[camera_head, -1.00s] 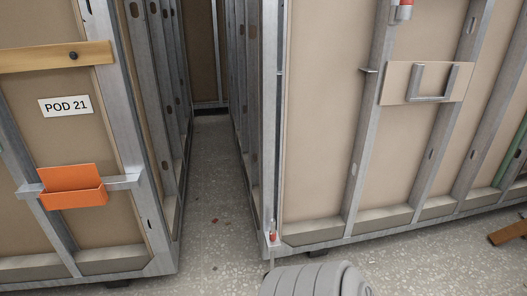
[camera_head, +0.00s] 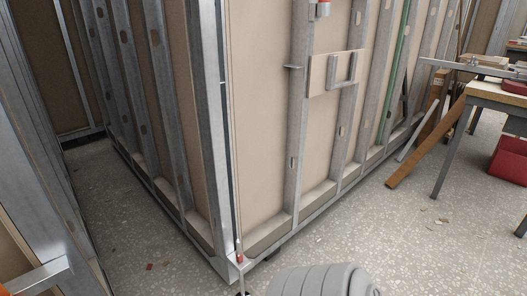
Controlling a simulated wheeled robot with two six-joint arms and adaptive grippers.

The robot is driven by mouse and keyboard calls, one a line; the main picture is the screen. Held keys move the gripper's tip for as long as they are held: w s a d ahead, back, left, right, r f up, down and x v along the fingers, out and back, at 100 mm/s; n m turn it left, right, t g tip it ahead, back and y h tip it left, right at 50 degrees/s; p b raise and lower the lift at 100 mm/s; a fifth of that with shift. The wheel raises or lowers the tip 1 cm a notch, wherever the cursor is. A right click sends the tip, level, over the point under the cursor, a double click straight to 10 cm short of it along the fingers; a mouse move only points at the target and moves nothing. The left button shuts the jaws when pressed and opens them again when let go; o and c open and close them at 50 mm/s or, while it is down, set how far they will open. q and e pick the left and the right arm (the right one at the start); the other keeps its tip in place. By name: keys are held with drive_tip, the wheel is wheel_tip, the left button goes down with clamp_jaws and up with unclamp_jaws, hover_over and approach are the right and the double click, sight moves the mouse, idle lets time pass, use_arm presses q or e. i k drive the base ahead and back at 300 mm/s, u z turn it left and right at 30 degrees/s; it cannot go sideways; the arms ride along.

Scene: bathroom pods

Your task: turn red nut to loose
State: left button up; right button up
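A small red nut (camera_head: 240,258) shows at the bottom corner of the pod frame (camera_head: 220,262), just above the floor. It sits on or beside a thin upright rod at the corner foot, and is too small to see in detail. A grey rounded part of my own body is at the bottom, right of the corner. Neither of my grippers is in view.
A work table (camera_head: 490,95) stands at the right, with a red bin (camera_head: 510,158) beneath. Wooden planks (camera_head: 425,145) lean against the pod near it. A handle plate (camera_head: 335,72) is on the pod wall. Free floor (camera_head: 400,225) lies at front right. A narrow aisle runs left.

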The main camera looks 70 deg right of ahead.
sight(239, 259)
drive_tip(key=z, duration=0.8)
drive_tip(key=i, duration=0.65)
drive_tip(key=z, duration=0.7)
drive_tip(key=i, duration=0.45)
drive_tip(key=u, duration=0.05)
